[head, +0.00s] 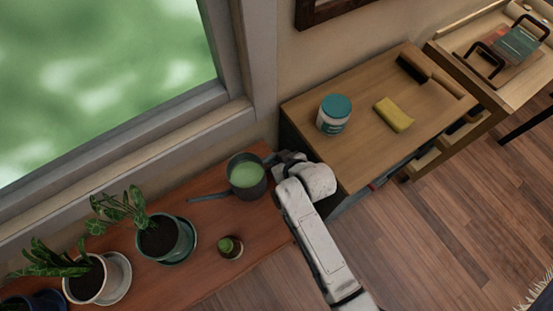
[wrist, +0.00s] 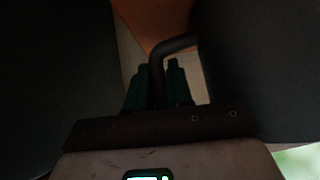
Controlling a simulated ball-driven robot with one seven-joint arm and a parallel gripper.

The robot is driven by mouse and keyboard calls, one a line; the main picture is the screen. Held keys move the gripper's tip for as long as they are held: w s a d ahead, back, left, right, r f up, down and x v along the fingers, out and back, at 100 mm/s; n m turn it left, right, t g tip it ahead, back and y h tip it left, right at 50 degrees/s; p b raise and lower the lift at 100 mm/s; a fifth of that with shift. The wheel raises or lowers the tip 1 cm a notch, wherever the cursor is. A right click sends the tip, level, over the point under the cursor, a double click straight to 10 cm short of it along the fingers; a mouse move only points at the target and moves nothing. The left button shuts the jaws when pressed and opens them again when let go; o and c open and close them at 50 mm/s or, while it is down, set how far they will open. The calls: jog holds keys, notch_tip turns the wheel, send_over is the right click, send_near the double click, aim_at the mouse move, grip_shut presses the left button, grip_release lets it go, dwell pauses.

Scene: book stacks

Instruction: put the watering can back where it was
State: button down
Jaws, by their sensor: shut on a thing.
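The watering can (head: 247,190) is a dark grey, round, open-topped vessel with a pale green inside. It is over the right end of the reddish wooden shelf (head: 262,232), and its thin spout points left. I cannot tell whether its base touches the shelf. My gripper (head: 276,160) is at the can's right side, shut on its handle. In the wrist view the dark bent handle (wrist: 182,43) runs between the fingertips of my gripper (wrist: 158,82). The contact is partly hidden in the head view.
Potted plants (head: 164,238) stand on saucers to the left. A small round cactus pot (head: 230,247) is just in front of the can. A wooden cabinet (head: 365,95) on the right holds a teal-lidded jar (head: 334,115) and a yellow sponge (head: 394,115). A window lies behind.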

dwell(0.3)
jog(key=shift+f, duration=0.2)
jog(key=c, duration=1)
grip_release()
jog(key=shift+r, duration=0.15)
jog(key=v, duration=1.2)
jog(key=shift+p, duration=0.4)
